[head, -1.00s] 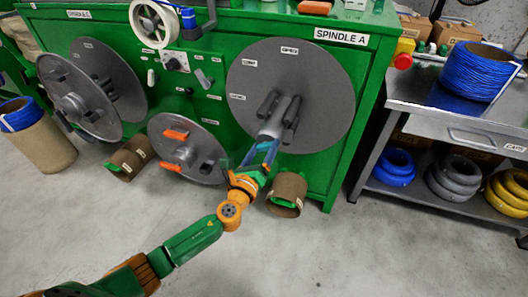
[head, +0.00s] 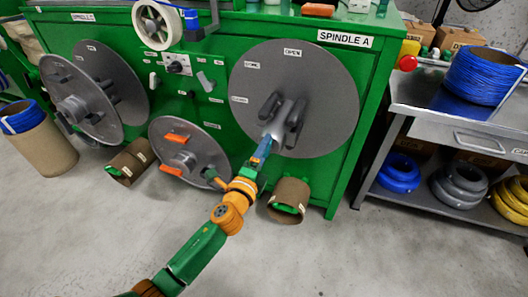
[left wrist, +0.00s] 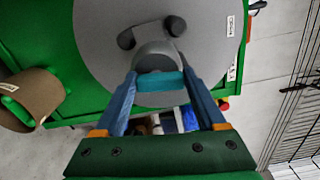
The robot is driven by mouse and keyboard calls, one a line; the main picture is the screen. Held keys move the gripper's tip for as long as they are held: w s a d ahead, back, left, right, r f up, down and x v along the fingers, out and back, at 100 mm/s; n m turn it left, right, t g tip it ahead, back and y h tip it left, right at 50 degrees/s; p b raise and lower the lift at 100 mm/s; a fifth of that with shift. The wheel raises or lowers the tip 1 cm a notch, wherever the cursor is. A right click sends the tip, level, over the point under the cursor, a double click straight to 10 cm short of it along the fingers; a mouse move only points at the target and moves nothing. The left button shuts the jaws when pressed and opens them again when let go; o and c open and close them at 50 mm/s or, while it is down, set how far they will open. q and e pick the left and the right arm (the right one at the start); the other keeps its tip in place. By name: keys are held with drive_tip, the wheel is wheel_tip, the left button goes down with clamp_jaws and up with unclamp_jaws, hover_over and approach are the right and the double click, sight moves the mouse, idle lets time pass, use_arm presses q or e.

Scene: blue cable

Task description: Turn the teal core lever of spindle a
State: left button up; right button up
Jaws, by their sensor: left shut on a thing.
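Spindle A (head: 325,85) is a large grey disc on the green cabinet's front, with dark bars and a pale hub at its middle. The teal core lever (left wrist: 160,82) lies crosswise between my left fingers in the left wrist view, in front of the round hub. My left gripper (head: 265,143) reaches up to the hub from below; in the left wrist view (left wrist: 158,86) its blue fingers are shut on the lever's two ends. In the head view the fingers hide most of the lever. My right gripper is not in view.
Another grey spindle disc (head: 112,85) stands at the left, and a smaller disc with orange tabs (head: 185,150) is low between them. Brown cardboard cores (head: 291,195) lie on the floor. A grey bench (head: 430,118) with blue cable coils (head: 480,75) is at the right. The front floor is clear.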

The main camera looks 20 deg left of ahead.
use_arm(q)
drive_tip(key=shift+f+n, duration=0.1)
drive_tip(key=shift+n, duration=0.7)
drive_tip(key=o, duration=1.3)
drive_tip(key=s, duration=0.7)
drive_tip(key=shift+s+a, duration=0.1)
drive_tip(key=shift+a, duration=0.1)
